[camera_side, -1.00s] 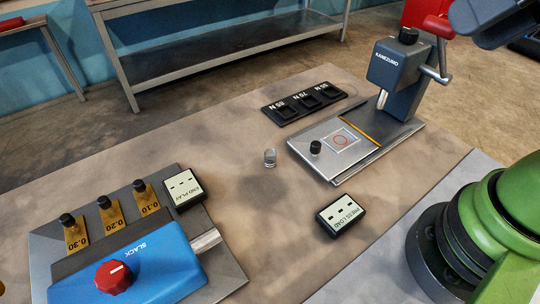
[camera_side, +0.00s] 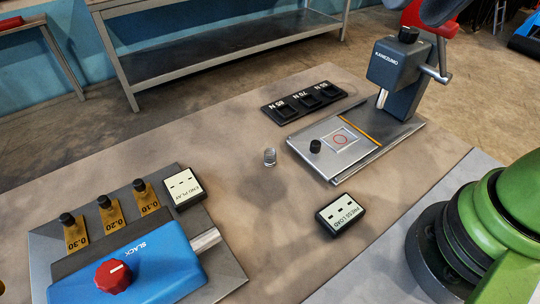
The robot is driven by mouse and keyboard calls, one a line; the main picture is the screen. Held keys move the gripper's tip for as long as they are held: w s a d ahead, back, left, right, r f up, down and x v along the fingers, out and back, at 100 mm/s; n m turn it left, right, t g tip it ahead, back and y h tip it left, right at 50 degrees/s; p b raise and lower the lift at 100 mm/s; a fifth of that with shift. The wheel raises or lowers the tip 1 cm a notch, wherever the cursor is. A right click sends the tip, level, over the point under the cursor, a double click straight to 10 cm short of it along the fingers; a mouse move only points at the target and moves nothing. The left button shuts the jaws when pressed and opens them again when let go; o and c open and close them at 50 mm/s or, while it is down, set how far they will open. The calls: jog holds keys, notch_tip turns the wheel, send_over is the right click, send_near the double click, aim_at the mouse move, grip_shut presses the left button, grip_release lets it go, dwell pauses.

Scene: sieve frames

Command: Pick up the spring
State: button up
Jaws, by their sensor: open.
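The spring (camera_side: 270,156) is a small silvery coil standing upright on the bench mat, left of the press plate. Nothing touches it and the mat around it is bare. My gripper is not in view.
The grey press (camera_side: 397,68) with its base plate (camera_side: 375,149) stands right of the spring. A black tray with force labels (camera_side: 302,103) lies behind. The PRESS LOAD display (camera_side: 341,214) is in front. The blue SLACK device (camera_side: 135,268) and END PLAY display (camera_side: 183,188) are at left.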

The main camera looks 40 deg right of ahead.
jog(key=w+a+f+g, duration=0.25)
jog(key=w+f, duration=0.25)
jog(key=w, duration=0.4)
jog(key=g+h, duration=0.2)
jog(key=g, duration=0.1)
send_over(270, 151)
notch_tip(270, 151, down, 20)
jog(key=shift+w+d+f, duration=0.1)
jog(key=shift+d, duration=0.05)
jog(key=shift+f, duration=3.1)
jog(key=c, duration=1)
